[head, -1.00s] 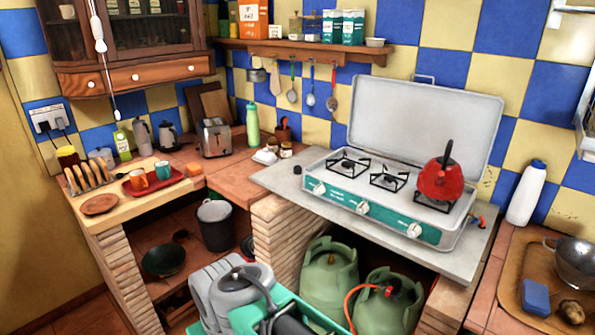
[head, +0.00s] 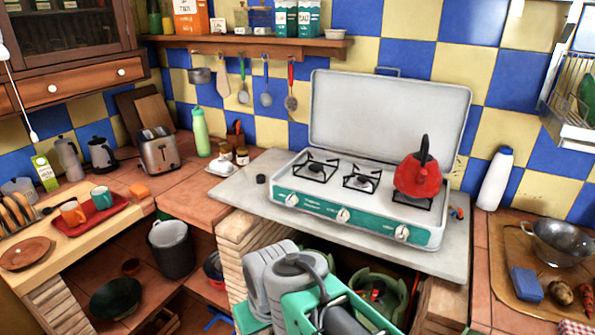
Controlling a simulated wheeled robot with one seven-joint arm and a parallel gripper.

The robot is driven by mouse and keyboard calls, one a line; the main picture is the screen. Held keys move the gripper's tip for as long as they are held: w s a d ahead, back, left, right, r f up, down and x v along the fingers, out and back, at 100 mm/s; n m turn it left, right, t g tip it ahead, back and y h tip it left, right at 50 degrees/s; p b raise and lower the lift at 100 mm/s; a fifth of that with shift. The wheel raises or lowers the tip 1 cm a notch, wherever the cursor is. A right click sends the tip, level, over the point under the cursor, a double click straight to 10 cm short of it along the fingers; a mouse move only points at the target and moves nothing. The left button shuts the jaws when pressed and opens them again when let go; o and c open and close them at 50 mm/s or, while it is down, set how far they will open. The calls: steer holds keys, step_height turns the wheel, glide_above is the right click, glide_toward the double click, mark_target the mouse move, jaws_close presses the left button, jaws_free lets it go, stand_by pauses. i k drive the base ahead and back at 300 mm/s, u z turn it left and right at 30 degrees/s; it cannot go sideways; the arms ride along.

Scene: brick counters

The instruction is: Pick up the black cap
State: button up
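A small black cap (head: 261,179) lies on the grey slab (head: 236,192), just left of the gas stove. It stands apart from the stove, with bare slab around it. My folded arm shows at the bottom middle of the head view, below and in front of the slab. My gripper cannot be made out in this view.
The stove (head: 365,215) has its lid up and a red kettle (head: 418,172) on its right burner. A toaster (head: 158,153), green bottle (head: 201,133) and small jars (head: 242,156) stand left of the slab. A white bottle (head: 495,180) stands at right.

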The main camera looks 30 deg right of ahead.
mark_target(260, 177)
steer(key=z, duration=0.4)
steer(key=i, duration=0.7)
steer(key=u, duration=0.55)
steer(key=i, duration=0.65)
steer(key=u, duration=0.75)
